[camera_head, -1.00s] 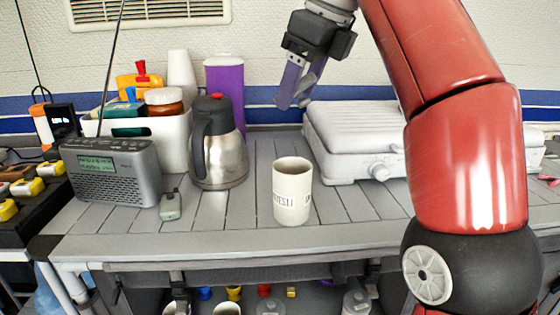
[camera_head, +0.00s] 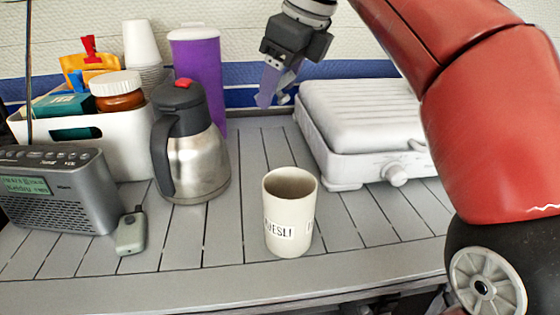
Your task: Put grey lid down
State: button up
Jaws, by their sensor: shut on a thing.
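My gripper (camera_head: 275,88) is in the air above the back of the counter, near the wall, just left of the white-grey grill (camera_head: 345,165). Its fingers point down and are shut on a small greyish piece that I take for the grey lid. The piece is too small and too hidden by the fingers to make out its shape. I cannot tell whether it touches the grill's left edge. The grill's ribbed top lies flat and closed.
A cream mug (camera_head: 290,225) stands at the front middle. A steel jug (camera_head: 192,150), purple container (camera_head: 198,75), white bin (camera_head: 115,150) and radio (camera_head: 60,195) are at left, with a small grey device (camera_head: 130,233). The slats between jug and grill are clear.

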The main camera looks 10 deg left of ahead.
notch_tip(320, 180, down, 15)
jog(key=b, duration=0.3)
jog(key=shift+r, duration=0.2)
jog(key=shift+f, duration=0.15)
jog(key=o, duration=1)
jog(key=shift+o, duration=0.2)
jog(key=p+v, duration=0.2)
jog(key=v, duration=1)
